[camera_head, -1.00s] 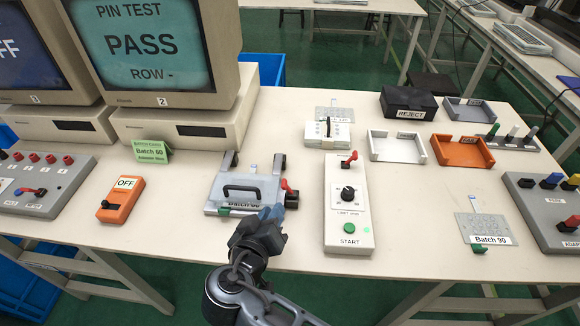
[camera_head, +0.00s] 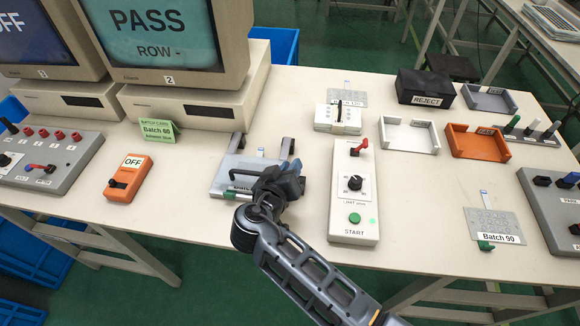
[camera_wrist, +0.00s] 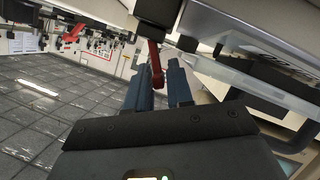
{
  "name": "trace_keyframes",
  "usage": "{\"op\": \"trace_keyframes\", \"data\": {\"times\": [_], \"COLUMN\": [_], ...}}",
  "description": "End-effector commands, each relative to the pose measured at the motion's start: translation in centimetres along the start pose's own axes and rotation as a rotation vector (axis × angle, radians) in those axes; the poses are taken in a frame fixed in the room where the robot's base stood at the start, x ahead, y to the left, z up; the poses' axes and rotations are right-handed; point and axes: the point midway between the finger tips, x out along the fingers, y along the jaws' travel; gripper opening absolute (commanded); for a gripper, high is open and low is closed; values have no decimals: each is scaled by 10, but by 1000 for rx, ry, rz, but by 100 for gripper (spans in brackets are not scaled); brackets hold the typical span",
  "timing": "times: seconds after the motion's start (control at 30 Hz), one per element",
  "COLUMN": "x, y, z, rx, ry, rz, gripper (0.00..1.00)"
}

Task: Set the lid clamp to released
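The test fixture (camera_head: 228,180) is a pale box with a clear lid and a dark handle, on the table left of centre. Its red clamp lever is hidden behind my gripper (camera_head: 290,180) in the head view. In the wrist view the red lever (camera_wrist: 155,66) shows between the two blue-grey fingertips of my gripper (camera_wrist: 158,88). The fingers stand apart, with a gap beside the lever, and no firm grip shows. The fixture's lid (camera_wrist: 240,82) fills the right of the wrist view.
The grey START box (camera_head: 353,215) with a dial and a red lever stands close right of my gripper. An orange OFF switch box (camera_head: 127,178) lies to the left. Monitor 2 (camera_head: 165,35) reads PASS.

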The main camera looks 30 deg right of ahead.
Motion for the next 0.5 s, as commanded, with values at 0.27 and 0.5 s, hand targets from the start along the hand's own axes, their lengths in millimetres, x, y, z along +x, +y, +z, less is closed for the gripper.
{"op": "trace_keyframes", "data": {"times": [0.27, 0.5], "x": [0, 0], "y": [0, 0], "z": [0, 0], "rx": [0, 0], "ry": [0, 0], "rz": [0, 0], "gripper": [15, 0]}}
